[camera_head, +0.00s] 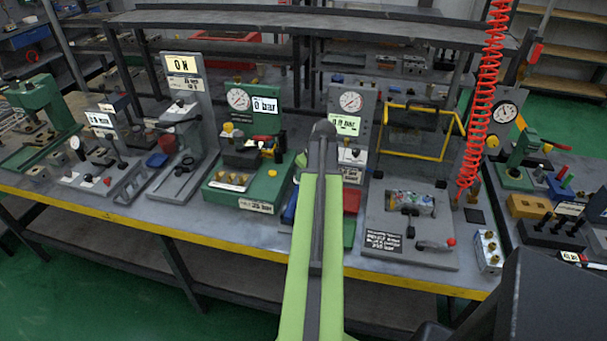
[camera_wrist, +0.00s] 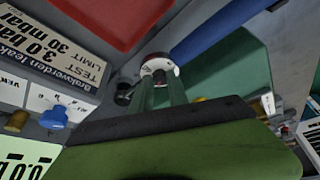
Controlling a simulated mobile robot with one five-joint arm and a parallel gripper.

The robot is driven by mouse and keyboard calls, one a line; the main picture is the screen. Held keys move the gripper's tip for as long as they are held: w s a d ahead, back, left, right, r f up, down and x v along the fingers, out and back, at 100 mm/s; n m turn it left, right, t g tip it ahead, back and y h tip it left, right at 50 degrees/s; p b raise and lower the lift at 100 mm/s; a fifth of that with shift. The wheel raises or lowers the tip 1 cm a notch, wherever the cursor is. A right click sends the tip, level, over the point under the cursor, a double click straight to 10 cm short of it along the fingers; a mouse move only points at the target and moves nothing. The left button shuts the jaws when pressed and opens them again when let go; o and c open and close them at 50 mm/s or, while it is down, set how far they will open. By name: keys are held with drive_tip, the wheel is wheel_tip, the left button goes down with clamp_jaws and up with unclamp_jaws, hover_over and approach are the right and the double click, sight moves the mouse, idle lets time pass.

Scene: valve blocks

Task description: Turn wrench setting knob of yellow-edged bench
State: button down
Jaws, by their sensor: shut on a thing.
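The yellow-edged bench (camera_head: 110,212) runs across the head view, with my green arm reaching over its middle. In the wrist view, a small round white knob with red marks (camera_wrist: 157,66) sits at the end of a blue bar (camera_wrist: 215,32), which looks like the wrench handle. My gripper (camera_wrist: 161,84) has its two thin greenish fingers closed at this knob. The knob's dark centre faces the camera; any setting on it is too small to read. In the head view the arm hides the gripper and knob, and only a bit of blue shows beside it.
Red (camera_wrist: 105,20) and green (camera_wrist: 228,78) surfaces lie around the blue bar. A leak-test panel with a blue knob (camera_wrist: 54,117) is close on the left. A green test stand (camera_head: 243,199) stands left of my arm, a grey rig with yellow frame (camera_head: 412,252) right.

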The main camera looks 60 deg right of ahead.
drive_tip(key=shift+a+m+h, duration=0.1)
drive_tip(key=shift+m+h, duration=0.2)
drive_tip(key=shift+m, duration=0.3)
drive_tip(key=c, duration=1.5)
unclamp_jaws()
drive_tip(key=shift+c, duration=0.2)
drive_tip(key=p+v, duration=1.6)
drive_tip(key=v, duration=0.1)
drive_tip(key=shift+r, duration=0.25)
